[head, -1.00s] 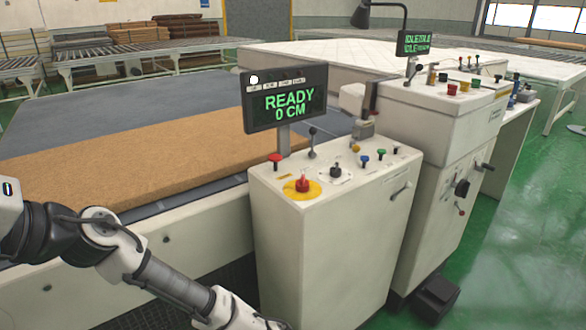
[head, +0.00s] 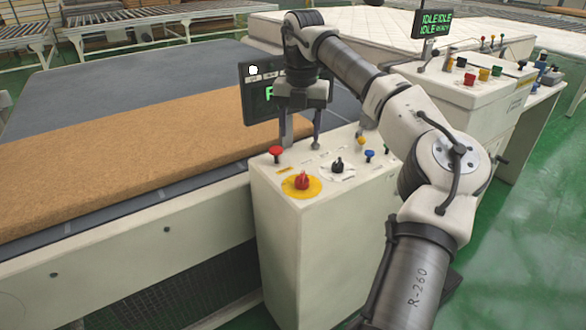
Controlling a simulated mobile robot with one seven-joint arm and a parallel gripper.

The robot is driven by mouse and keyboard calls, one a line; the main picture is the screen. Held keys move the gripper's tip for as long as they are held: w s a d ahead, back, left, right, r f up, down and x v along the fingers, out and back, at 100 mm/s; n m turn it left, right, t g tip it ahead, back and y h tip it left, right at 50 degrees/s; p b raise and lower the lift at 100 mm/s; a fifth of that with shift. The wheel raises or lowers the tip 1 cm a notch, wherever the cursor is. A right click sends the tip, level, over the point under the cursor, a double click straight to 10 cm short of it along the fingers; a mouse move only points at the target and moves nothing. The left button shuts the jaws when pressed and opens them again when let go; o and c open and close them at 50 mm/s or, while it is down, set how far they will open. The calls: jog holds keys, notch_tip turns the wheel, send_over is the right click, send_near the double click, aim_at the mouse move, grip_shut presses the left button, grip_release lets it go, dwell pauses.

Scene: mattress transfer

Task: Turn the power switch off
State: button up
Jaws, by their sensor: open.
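A black rotary knob on a round pale plate (head: 337,165), which looks like the power switch, sits on top of the white control cabinet (head: 281,240). Which way it is turned is too small to tell. My gripper (head: 301,142) is open and empty, pointing down over the back of the cabinet top. It is up and to the left of the knob in the picture, and apart from it. My gripper and wrist cover much of the display (head: 262,100) and hide the lever area behind the buttons.
A red button on a yellow disc (head: 302,181), a red knob (head: 276,151) and a blue button (head: 370,155) surround the black knob. A brown mattress sheet (head: 120,155) lies left. A second console (head: 450,105) stands right, partly behind my arm.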

aim_at(302, 175)
jog(key=f, duration=0.4)
jog(key=f+p, duration=0.1)
jog(key=f, duration=0.4)
jog(key=f+p, duration=0.1)
jog(key=f, duration=0.3)
jog(key=shift+d+f, duration=0.3)
jog(key=shift+d, duration=0.05)
jog(key=shift+c, duration=0.2)
jog(key=c, duration=0.9)
